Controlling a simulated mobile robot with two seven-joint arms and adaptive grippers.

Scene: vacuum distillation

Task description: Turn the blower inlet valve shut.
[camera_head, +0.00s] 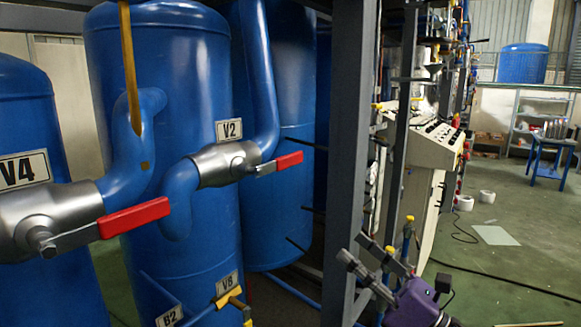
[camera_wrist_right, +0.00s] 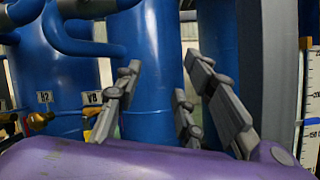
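No label in view names the blower inlet valve, so I cannot tell which valve it is. The V2 valve (camera_head: 228,164) is a silver body with a red lever (camera_head: 276,163) pointing right, in front of a blue tank. The V4 valve (camera_head: 45,218) at the left has a red lever (camera_head: 134,217), also pointing right. My left gripper is out of view.
A grey steel post (camera_head: 346,140) stands between the tanks and my right gripper. Yellow-topped fittings (camera_head: 409,222) are close behind that gripper. A white control console (camera_head: 437,146) stands beyond. Green floor (camera_head: 520,220) at the right is mostly open, with a cable across it.

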